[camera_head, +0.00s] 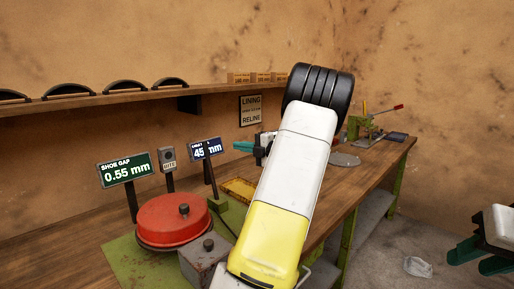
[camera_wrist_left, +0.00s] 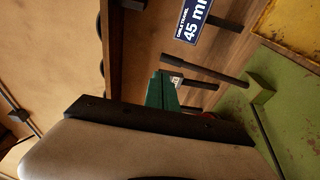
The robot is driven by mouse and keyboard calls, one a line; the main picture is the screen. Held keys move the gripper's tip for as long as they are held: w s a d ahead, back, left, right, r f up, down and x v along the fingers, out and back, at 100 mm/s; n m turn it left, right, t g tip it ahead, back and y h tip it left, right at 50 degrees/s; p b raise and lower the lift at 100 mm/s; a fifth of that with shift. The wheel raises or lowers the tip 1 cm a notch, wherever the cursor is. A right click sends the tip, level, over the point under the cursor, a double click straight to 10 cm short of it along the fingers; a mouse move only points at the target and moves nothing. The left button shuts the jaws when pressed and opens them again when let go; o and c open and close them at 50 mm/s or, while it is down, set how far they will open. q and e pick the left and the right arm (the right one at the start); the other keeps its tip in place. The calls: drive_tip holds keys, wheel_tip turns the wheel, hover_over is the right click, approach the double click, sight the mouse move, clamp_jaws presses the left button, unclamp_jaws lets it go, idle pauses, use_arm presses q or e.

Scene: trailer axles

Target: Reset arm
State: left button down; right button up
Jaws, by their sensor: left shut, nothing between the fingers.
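My left gripper (camera_head: 243,147) has green fingertips that point left, above the bench and beside the blue "45 mm" display (camera_head: 206,148). Its fingers are together and empty in the left wrist view (camera_wrist_left: 161,90). They touch nothing that I can see. My white and yellow arm crosses the middle of the head view and hides part of the bench. My right gripper (camera_head: 480,257) is at the right edge over the floor, its two green fingers apart with nothing between them.
The wooden bench (camera_head: 75,235) carries a red drum (camera_head: 174,219), a green "0.55 mm" display (camera_head: 124,169), a yellow tray (camera_head: 238,189) and a green press (camera_head: 362,127). A shelf (camera_head: 60,106) holds curved shoes. A pale object (camera_head: 417,267) lies on the floor.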

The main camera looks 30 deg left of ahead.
use_arm(q)
drive_tip(key=shift+d, duration=0.2)
idle(0.4)
drive_tip(key=s+d+f+n+h, duration=0.3)
drive_tip(key=s+d+n+h, duration=0.15)
drive_tip(key=s+n, duration=0.3)
drive_tip(key=s+d+f+n+h, duration=0.2)
drive_tip(key=s+d+n+h, duration=0.25)
drive_tip(key=s+n, duration=0.3)
drive_tip(key=s+d+r+n+t+h, duration=0.2)
drive_tip(key=s+d+n+h, duration=0.3)
drive_tip(key=d+n, duration=0.5)
drive_tip(key=s+d+r+n+t+h, duration=0.2)
drive_tip(key=s+d+n+h, duration=0.3)
drive_tip(key=s+d+n, duration=0.4)
drive_tip(key=d+n, duration=0.2)
drive_tip(key=d, duration=0.2)
drive_tip(key=shift+s+r+n+t, duration=0.15)
drive_tip(key=shift+s+n+t, duration=0.15)
drive_tip(key=shift+t, duration=0.1)
